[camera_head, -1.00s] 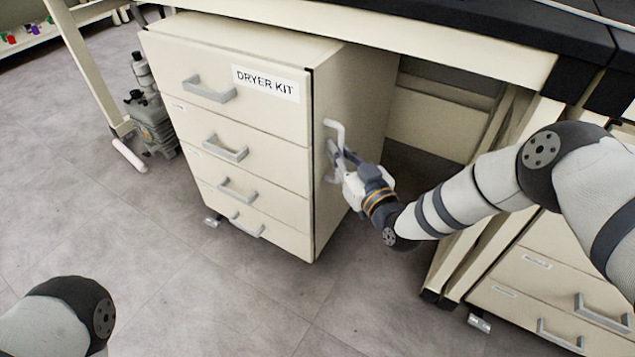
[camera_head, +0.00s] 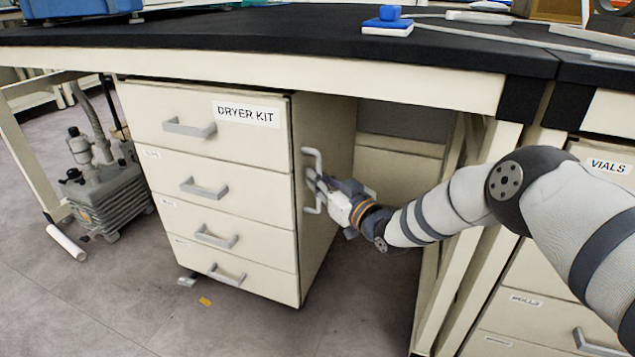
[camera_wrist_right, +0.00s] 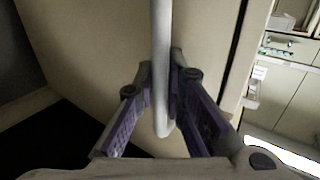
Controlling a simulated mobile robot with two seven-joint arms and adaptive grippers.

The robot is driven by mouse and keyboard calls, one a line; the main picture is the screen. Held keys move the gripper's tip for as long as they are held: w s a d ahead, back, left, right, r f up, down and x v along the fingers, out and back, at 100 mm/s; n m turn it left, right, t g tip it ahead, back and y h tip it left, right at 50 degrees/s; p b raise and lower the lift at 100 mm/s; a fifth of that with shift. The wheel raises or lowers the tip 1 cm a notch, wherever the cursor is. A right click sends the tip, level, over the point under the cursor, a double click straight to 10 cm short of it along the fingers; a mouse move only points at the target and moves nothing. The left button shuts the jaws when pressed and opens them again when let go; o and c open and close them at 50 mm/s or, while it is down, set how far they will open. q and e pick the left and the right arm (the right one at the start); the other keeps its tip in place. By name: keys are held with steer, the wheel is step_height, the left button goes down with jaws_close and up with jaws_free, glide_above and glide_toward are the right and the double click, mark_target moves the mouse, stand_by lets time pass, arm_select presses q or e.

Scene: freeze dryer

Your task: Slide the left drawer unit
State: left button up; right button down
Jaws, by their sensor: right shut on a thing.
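The left drawer unit (camera_head: 210,165) is a cream cabinet on casters with several grey-handled drawers and a "DRYER KIT" label. It stands under the bench, its front angled to the left. A grey side handle (camera_head: 313,160) is on its right side panel. My right gripper (camera_head: 318,186) is at this handle, and in the right wrist view its fingers (camera_wrist_right: 165,85) are shut around the handle bar (camera_wrist_right: 160,50). The bar's lower bend shows between the fingers. My left gripper is out of view.
The black benchtop (camera_head: 280,38) runs above the unit. A grey pump (camera_head: 105,195) stands on the floor to the left, by a bench leg (camera_head: 25,160). Another drawer unit labelled "VIALS" (camera_head: 607,165) is at the right.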

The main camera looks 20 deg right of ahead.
steer(key=shift+w+d+r, duration=0.15)
steer(key=shift+d+r, duration=0.1)
steer(key=shift+d, duration=0.1)
steer(key=c, duration=1.9)
jaws_free()
steer(key=shift+f, duration=0.15)
steer(key=shift+a+f, duration=0.1)
steer(key=shift+a, duration=0.05)
steer(key=v, duration=1.2)
